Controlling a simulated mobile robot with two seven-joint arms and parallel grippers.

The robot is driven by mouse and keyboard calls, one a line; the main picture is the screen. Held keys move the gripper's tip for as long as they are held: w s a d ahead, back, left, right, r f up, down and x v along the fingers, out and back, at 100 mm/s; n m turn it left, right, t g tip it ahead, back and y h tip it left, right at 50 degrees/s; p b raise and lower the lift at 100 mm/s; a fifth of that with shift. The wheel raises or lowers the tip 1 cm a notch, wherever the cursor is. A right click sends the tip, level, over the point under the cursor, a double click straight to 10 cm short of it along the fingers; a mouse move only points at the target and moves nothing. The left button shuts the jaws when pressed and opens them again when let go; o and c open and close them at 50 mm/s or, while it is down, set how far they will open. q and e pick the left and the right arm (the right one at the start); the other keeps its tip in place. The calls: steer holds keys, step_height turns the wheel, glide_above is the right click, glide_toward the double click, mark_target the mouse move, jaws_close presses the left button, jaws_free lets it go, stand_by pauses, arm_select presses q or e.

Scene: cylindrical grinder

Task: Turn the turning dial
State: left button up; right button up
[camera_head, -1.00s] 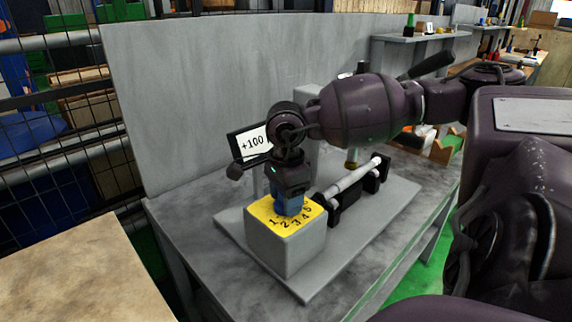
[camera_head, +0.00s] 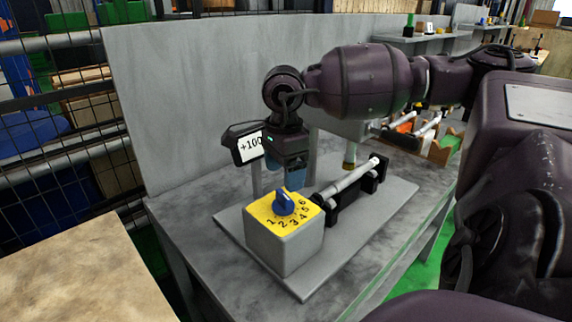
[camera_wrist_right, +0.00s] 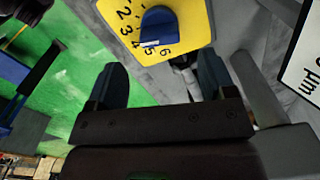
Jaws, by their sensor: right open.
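The turning dial (camera_head: 285,204) is a blue knob on a yellow numbered plate (camera_head: 262,213) on top of a grey block. The dial also shows at the top of the right wrist view (camera_wrist_right: 158,27), with the numbers around it. My right gripper (camera_head: 293,180) hangs above and slightly behind the dial, apart from it. In the right wrist view its two fingers (camera_wrist_right: 160,85) stand wide apart with nothing between them. My left gripper is in neither view.
A display reading +100 (camera_head: 248,147) stands behind the block. A shiny cylinder in black holders (camera_head: 350,177) lies to the right on the grey base plate. A grey panel (camera_head: 200,90) stands behind the table. The table's left part is clear.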

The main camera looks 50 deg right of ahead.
mark_target(284, 193)
step_height(284, 193, up, 3)
steer(key=shift+f, duration=0.15)
steer(key=shift+r, duration=0.65)
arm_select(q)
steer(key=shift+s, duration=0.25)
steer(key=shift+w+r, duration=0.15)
